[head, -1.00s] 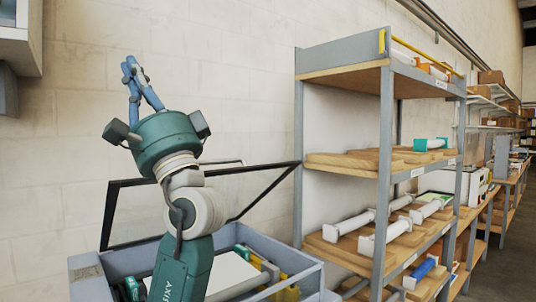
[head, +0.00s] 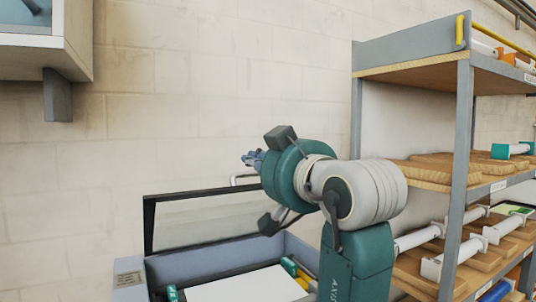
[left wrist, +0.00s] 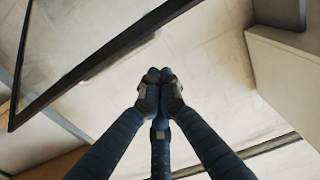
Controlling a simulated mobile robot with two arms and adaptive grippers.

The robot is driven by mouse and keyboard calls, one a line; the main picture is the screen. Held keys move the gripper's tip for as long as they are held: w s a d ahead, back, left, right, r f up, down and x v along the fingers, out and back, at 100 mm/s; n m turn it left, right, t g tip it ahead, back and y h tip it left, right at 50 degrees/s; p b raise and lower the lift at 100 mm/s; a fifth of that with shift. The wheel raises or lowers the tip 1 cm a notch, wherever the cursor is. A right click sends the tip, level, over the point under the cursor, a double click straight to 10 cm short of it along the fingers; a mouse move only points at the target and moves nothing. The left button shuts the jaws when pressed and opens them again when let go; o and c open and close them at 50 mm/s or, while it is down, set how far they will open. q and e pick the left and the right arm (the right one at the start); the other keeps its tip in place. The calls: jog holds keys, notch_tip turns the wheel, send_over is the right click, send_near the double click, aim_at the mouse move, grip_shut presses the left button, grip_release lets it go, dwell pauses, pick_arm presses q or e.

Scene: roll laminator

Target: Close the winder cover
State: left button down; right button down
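The winder cover (head: 205,222) is a clear panel in a black frame. It stands raised and tilted at the back of the grey laminator housing (head: 215,262). A pale handle (head: 244,178) shows at its top edge, partly hidden by my arm. My left gripper (head: 248,158) is in front of the wall, above the cover's upper right part in the head view. In the left wrist view, its blue fingers (left wrist: 160,78) meet at the tips with nothing between them. The cover's frame (left wrist: 100,55) shows at upper left there, apart from the fingertips. My right gripper is out of view.
A shelf rack (head: 463,160) with wooden boards and white rollers stands close on the right of my arm. A wall-mounted cabinet (head: 75,45) hangs at upper left. A white sheet (head: 245,287) lies inside the housing. The wall area between is clear.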

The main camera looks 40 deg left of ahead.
pick_arm(q)
jog(key=shift+p+x, duration=0.3)
jog(key=shift+x, duration=0.85)
jog(key=d+f, duration=0.1)
jog(key=s+d+f+p, duration=0.1)
jog(key=f, duration=0.1)
jog(key=shift+f, duration=0.1)
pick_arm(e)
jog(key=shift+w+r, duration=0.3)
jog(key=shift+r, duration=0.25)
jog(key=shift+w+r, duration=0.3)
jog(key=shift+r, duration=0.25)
pick_arm(q)
jog(key=shift+w, duration=0.1)
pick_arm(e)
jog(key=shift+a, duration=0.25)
